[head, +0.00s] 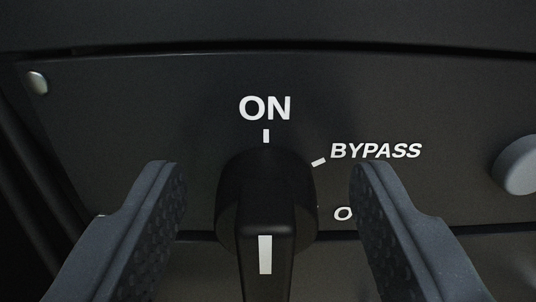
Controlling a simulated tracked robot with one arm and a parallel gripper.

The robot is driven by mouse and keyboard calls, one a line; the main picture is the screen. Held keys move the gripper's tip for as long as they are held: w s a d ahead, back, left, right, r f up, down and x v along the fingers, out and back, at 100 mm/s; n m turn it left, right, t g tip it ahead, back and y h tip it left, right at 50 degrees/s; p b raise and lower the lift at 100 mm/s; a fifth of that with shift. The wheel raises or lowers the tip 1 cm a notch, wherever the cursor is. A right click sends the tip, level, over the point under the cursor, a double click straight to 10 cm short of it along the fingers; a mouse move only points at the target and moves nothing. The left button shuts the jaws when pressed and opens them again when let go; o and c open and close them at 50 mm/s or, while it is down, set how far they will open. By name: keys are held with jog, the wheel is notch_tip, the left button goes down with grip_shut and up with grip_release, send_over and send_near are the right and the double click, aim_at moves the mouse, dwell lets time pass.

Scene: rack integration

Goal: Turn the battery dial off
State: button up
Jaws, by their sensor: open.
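The battery dial (265,215) is a black rotary knob on a dark panel, in the lower middle of the head view. The white stripe on its handle lines up with the tick under the ON label (265,108). A BYPASS label (376,150) with its own tick sits to the upper right. A third label (343,214) shows only its first letter, "O"; my right finger hides the rest. My gripper (267,180) is open, with one finger on each side of the dial's handle. Visible gaps lie between both fingers and the handle.
The dark panel (170,100) fills most of the view. A grey round knob or button (518,166) sits at the right edge. A small metal screw head (37,83) is at the upper left. A ledge runs along the panel's top.

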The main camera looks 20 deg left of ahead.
jog(key=shift+w+a, duration=0.1)
jog(key=shift+w, duration=0.15)
jog(key=shift+c, duration=0.3)
jog(key=c, duration=0.9)
jog(key=shift+o, duration=0.2)
